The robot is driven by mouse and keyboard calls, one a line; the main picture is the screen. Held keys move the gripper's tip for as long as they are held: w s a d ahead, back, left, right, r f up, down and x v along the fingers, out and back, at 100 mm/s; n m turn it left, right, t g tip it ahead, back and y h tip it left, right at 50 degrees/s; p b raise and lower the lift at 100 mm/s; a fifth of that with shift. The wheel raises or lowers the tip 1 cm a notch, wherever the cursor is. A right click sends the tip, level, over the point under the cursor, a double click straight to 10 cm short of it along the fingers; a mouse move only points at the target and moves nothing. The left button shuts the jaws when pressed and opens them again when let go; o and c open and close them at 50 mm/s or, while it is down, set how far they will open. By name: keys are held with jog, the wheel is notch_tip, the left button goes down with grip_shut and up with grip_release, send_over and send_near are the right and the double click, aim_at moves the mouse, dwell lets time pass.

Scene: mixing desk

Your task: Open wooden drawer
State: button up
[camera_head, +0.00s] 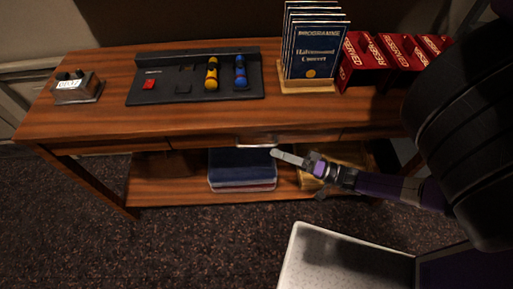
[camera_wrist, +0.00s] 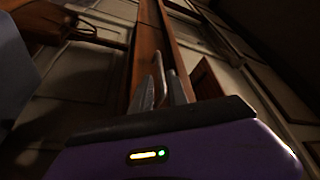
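The wooden desk (camera_head: 200,119) has a shallow wooden drawer (camera_head: 312,136) in its front edge, under the top. The drawer looks closed, its front in line with the desk edge. A pale metal handle (camera_head: 258,142) runs along it. My gripper (camera_head: 277,153) is just below and right of the handle, coming in from the right. In the wrist view my gripper (camera_wrist: 164,72) has two fingers with a narrow gap, close to the wooden front (camera_wrist: 148,45).
Blue folded items (camera_head: 240,168) lie on the lower shelf. Carpet in front is clear at left.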

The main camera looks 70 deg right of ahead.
aim_at(257, 146)
jog(key=shift+p+x, duration=0.9)
jog(key=shift+x, duration=3)
grip_shut()
jog(key=shift+d, duration=0.1)
